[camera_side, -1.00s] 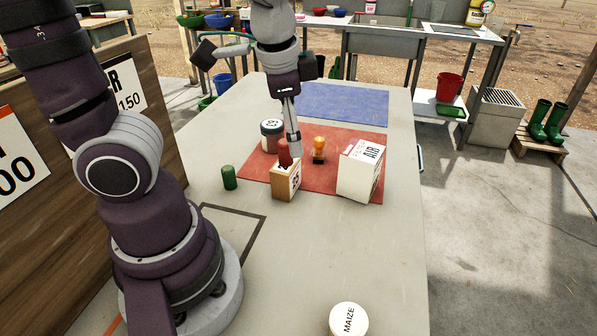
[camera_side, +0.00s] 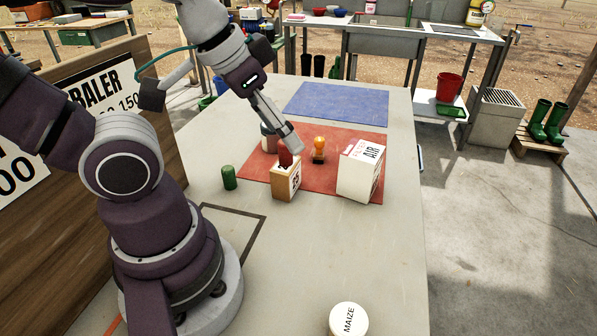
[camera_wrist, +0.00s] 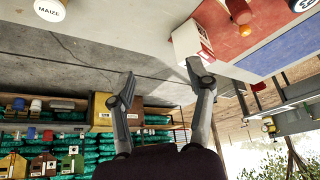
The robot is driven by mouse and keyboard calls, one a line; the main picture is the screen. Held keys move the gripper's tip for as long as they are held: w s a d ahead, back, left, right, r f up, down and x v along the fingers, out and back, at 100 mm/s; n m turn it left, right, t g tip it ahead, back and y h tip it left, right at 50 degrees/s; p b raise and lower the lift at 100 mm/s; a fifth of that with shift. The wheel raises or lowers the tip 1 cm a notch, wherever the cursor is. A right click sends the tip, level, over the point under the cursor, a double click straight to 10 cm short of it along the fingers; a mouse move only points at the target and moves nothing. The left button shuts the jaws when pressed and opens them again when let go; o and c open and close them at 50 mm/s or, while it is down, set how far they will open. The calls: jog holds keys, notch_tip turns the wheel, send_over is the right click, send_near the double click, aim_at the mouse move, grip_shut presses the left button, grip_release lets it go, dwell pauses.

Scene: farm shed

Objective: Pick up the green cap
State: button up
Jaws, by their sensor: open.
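The green cap (camera_side: 229,177), a small dark green upright cylinder with a rounded top, stands on the pale table left of the red mat in the side view. I cannot make it out in the wrist view. My gripper (camera_side: 291,146) is above the red mat, up and to the right of the cap, and tilted. In the wrist view my gripper (camera_wrist: 162,80) has its fingers spread with nothing between them. It is apart from the cap.
A wooden block with a dark red top (camera_side: 287,181) stands right of the cap. A partly hidden jar (camera_side: 269,140), an orange-topped stamp (camera_side: 319,150) and a white box (camera_side: 358,177) are nearby. The blue mat (camera_side: 335,104) is bare.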

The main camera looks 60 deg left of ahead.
dwell(0.3)
jog(key=shift+o, duration=0.6)
jog(key=n+g+y, duration=0.2)
jog(key=n+g, duration=0.4)
jog(key=n, duration=1.3)
send_near(228, 168)
jog(key=f, duration=0.3)
jog(key=a+f, duration=0.1)
jog(key=f, duration=0.3)
jog(key=a+f, duration=0.1)
jog(key=f, duration=0.3)
jog(key=shift+s, duration=0.2)
jog(key=shift+c, duration=0.3)
